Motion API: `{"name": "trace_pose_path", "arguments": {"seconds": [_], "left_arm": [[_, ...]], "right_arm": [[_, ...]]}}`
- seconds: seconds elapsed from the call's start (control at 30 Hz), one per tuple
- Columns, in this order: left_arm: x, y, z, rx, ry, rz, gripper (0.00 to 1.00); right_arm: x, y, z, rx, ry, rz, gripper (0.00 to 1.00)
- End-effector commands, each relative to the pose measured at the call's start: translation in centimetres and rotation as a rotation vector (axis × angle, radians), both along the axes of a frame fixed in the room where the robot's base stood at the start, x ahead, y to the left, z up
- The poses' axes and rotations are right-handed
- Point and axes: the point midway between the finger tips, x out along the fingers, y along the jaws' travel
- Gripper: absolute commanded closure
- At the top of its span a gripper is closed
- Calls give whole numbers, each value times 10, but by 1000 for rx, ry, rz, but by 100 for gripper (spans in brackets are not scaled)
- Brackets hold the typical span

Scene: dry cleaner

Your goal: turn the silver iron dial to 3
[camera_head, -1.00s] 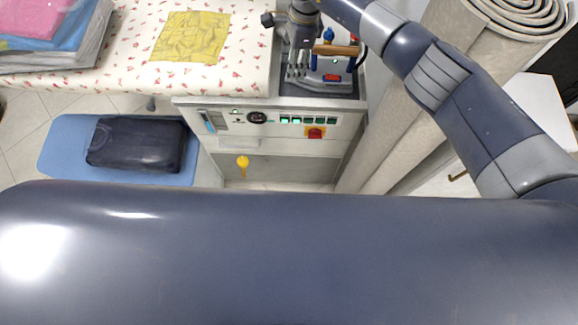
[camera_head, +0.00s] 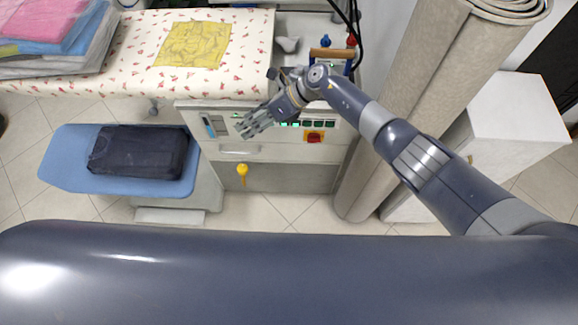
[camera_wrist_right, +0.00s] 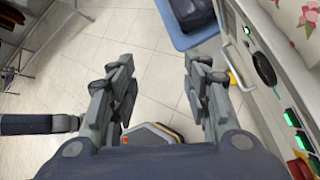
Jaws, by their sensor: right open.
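The white ironing station's front panel (camera_head: 225,148) faces me. In the right wrist view, a round black dial (camera_wrist_right: 264,69) is on this panel, to the right of my open fingers and apart from them; its markings are too small to read. In the head view my right gripper (camera_head: 243,130) is in front of the panel and hides the dial. It is open and empty, and it shows in the right wrist view (camera_wrist_right: 157,67) too. My left gripper is not in view.
Lit green switches (camera_wrist_right: 291,118) and a red switch (camera_head: 314,137) are beside the dial. A yellow hanging piece (camera_head: 242,170) is below the panel. A rolled carpet (camera_head: 400,110) stands at right. A blue board (camera_head: 65,155) with dark folded cloth is at left.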

Motion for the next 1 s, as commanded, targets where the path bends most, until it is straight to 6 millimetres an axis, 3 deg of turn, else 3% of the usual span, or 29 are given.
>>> {"name": "trace_pose_path", "arguments": {"seconds": [0.17, 0.33, 0.7, 1.0], "left_arm": [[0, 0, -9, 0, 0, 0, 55], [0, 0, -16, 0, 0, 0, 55], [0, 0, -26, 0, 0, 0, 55], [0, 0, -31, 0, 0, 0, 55]], "right_arm": [[-3, 9, -25, 171, 202, -261, 55], [1, 2, -50, 312, 403, -524, 55], [6, -38, -110, 492, 736, -975, 55], [-1, -73, -155, 568, 914, -1231, 55]]}}
